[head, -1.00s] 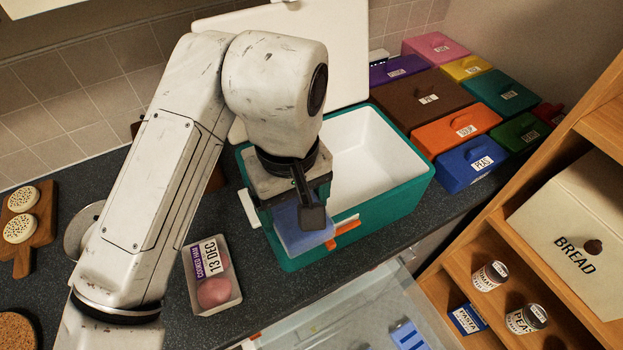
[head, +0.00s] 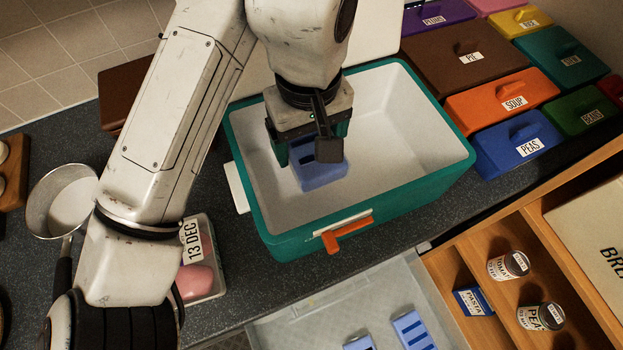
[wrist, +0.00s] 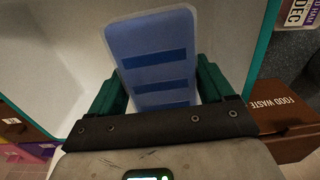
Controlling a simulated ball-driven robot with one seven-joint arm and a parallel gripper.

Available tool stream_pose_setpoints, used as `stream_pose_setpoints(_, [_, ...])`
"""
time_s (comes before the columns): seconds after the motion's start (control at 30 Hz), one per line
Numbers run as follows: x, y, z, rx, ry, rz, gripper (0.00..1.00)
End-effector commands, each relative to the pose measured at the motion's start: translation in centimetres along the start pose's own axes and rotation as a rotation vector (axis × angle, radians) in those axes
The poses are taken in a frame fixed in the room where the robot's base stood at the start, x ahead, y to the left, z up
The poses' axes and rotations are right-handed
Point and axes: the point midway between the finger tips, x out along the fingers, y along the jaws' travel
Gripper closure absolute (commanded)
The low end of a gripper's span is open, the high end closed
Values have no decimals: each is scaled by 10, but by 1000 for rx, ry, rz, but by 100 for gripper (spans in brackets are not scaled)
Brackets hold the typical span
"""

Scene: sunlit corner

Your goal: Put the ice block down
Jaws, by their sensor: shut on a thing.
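The blue ice block (head: 320,174) is held in my gripper (head: 312,160), inside the opening of the teal cool box (head: 290,245) with white lining. In the wrist view the ice block (wrist: 152,60) shows darker blue bars and sits between the green fingers of my gripper (wrist: 155,95), which is shut on it. The cool box is open. I cannot tell whether the block touches its floor. The box looks otherwise empty where I can see in; my gripper hides part of it.
An open drawer (head: 300,325) below the counter holds more blue blocks (head: 412,330). A ham pack (head: 200,270) and a pan (head: 65,200) lie left of the box. Coloured labelled boxes, including PEAS (head: 518,148), stand close on the right. A brown FOOD WASTE box (wrist: 285,120) shows in the wrist view.

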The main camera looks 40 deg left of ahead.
Motion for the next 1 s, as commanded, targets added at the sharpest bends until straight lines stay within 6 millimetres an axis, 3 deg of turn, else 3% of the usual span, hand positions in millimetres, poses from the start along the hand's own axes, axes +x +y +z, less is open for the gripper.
stream_pose_setpoints(0.17, [18,0,0,0,-2,2,61])
stream_pose_setpoints(0.4, [59,1,1,0,-3,3,61])
stream_pose_setpoints(0.9, [106,0,0,-1,0,0,61])
stream_pose_setpoints(1.0, [108,0,0,0,1,1,61])
